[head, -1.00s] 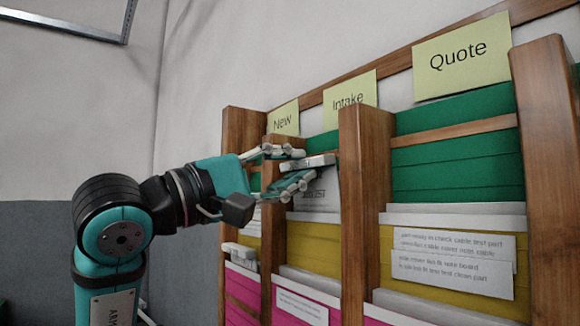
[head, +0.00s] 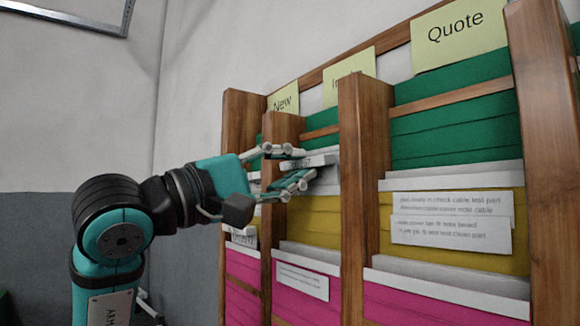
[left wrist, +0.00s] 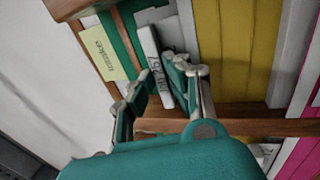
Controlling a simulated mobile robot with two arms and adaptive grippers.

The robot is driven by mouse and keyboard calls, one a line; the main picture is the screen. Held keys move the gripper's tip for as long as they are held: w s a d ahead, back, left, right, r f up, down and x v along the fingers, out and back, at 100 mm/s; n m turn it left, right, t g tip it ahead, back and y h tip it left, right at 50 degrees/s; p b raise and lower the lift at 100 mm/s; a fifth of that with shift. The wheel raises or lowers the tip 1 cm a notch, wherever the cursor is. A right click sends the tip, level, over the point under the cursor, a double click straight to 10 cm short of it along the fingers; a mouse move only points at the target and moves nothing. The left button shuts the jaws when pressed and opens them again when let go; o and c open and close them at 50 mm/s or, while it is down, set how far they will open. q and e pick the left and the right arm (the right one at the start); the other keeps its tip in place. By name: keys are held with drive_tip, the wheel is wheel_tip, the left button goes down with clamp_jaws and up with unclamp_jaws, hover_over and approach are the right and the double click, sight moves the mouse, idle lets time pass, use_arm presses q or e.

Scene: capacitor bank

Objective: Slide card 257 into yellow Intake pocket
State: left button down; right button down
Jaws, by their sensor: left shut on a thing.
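Card 257 (head: 310,161) is white with a thick printed top edge, and its number shows in the left wrist view (left wrist: 154,66). My left gripper (head: 301,166) is shut on this top edge. The card is in the Intake column, at the top of the yellow Intake pocket (head: 314,222). The yellow front also shows in the left wrist view (left wrist: 236,45). Little of the card's face shows below the fingers; its lower part seems to be behind the yellow front, but I cannot tell how deep. The Intake label (head: 349,76) is partly hidden by a post. My right gripper is not in view.
Wooden posts stand on both sides of the Intake column; the right one (head: 365,200) is close to my fingers. Green pockets (head: 450,130) are above and pink pockets (head: 440,305) below. New (head: 284,101) and Quote (head: 460,35) labels mark the neighbouring columns.

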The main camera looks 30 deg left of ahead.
use_arm(q)
drive_tip(key=c, duration=1.2)
unclamp_jaws()
drive_tip(key=shift+c, duration=0.2)
drive_tip(key=v, duration=1.2)
